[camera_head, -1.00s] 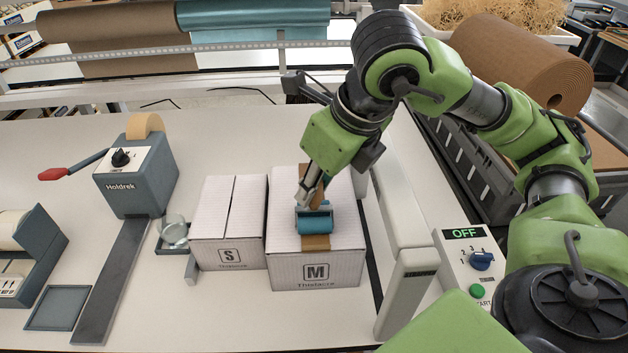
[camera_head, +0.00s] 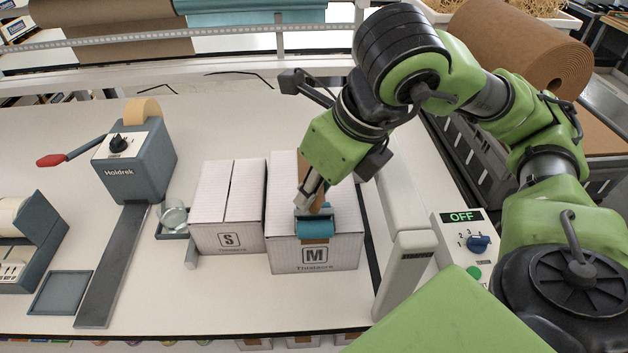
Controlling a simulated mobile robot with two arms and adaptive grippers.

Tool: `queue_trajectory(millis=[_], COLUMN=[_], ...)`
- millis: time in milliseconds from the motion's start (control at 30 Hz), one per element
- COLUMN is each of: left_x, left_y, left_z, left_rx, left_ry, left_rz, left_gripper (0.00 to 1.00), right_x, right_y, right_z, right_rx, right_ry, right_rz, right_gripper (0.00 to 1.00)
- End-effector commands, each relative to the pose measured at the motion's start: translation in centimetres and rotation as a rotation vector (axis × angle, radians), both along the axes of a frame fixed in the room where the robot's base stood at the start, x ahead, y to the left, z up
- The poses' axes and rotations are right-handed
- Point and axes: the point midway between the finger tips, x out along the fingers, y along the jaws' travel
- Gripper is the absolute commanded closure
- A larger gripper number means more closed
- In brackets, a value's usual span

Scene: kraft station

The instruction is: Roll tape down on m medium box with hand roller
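The M medium box (camera_head: 338,252) stands closed on the table, right of the S box. A strip of brown tape (camera_head: 307,170) runs along its top seam and hangs down the front face. The hand roller (camera_head: 315,229), with a blue-teal drum, sits on the tape near the front edge of the box top. My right gripper (camera_head: 311,203) is shut on the roller's handle from above; its fingertips are partly hidden by the roller and arm. My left gripper is not in view.
The S box (camera_head: 228,205) stands close at the left of the M box. A grey sealer frame (camera_head: 406,230) and an OFF control panel (camera_head: 463,235) are at the right. A Holdrek tape dispenser (camera_head: 135,165) and a glass jar (camera_head: 173,218) are at the left.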

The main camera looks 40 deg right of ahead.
Motion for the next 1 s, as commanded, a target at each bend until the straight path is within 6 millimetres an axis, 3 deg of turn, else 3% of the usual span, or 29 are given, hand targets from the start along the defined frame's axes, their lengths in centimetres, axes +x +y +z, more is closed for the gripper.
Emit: queue_trajectory(millis=[367, 1000], left_x=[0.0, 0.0], left_y=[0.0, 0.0], left_z=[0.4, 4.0], left_rx=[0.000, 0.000], left_ry=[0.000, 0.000], left_rz=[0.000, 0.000], left_gripper=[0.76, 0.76], right_x=[0.0, 0.0], right_y=[0.0, 0.0], right_z=[0.5, 5.8], right_rx=[0.000, 0.000], right_ry=[0.002, -0.001], right_rz=[0.000, -0.001], right_gripper=[0.96, 0.96])
